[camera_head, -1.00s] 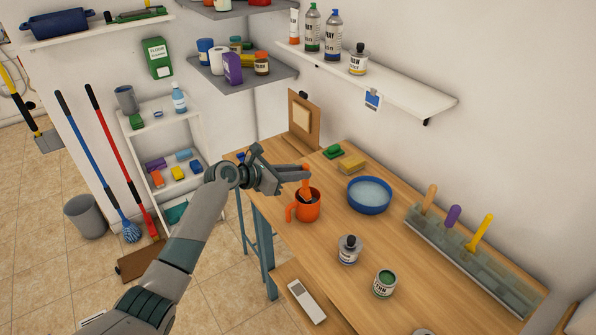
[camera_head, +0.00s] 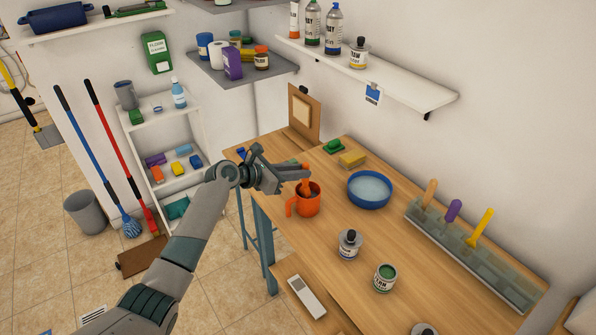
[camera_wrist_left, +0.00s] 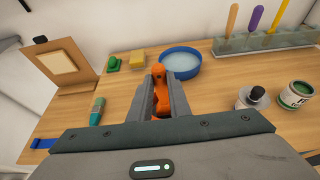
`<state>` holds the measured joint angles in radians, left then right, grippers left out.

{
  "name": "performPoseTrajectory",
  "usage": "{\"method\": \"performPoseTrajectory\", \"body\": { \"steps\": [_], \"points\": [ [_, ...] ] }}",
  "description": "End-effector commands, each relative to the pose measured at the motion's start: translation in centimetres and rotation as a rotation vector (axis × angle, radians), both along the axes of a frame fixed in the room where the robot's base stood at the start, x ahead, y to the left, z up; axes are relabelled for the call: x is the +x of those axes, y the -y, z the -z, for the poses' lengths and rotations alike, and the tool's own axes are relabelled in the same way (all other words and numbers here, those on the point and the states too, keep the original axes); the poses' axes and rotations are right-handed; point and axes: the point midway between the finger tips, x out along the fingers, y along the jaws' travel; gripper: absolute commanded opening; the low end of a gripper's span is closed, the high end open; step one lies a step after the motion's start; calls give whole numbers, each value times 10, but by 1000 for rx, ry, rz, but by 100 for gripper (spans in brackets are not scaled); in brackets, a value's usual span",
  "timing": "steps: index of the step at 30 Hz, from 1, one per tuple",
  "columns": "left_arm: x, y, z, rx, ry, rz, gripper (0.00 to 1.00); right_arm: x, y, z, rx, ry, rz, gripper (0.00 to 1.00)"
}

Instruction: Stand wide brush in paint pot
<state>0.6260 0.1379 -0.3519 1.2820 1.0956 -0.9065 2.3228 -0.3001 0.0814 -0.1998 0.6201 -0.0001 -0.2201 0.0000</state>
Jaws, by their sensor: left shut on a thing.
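The wide brush has an orange handle (camera_head: 305,185) and stands about upright, with its lower end down inside the orange paint pot (camera_head: 310,207). The pot is mug-shaped with a side handle, on the left part of the workbench. My left gripper (camera_head: 304,172) is shut on the brush handle just above the pot's rim. In the left wrist view the orange handle (camera_wrist_left: 158,74) shows between the two fingers (camera_wrist_left: 162,92). The bristles are hidden in the pot, so I cannot tell whether they touch its bottom. My right gripper is out of view.
A blue bowl (camera_head: 369,190) stands right of the pot. A jar with a black cap (camera_head: 348,246) and an open green paint can (camera_head: 385,278) stand nearer. A clear rack (camera_head: 470,257) with several handled tools lies along the wall. A teal object (camera_wrist_left: 97,110) lies left of the fingers.

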Motion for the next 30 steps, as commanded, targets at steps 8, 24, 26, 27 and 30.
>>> {"method": "performPoseTrajectory", "body": {
  "steps": [8, 24, 26, 27, 30],
  "points": [
    [0, 0, 0, 0, 0, 0, 38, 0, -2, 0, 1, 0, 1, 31],
    [-13, -19, -8, 1, 1, -1, 38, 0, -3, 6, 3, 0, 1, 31],
    [-18, -25, -11, 1, 2, 0, 38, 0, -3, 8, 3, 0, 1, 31],
    [-21, -31, -13, 1, 2, 0, 38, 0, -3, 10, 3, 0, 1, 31],
    [-31, -43, -20, 2, 3, 0, 38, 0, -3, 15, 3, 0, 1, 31]
  ]
}}
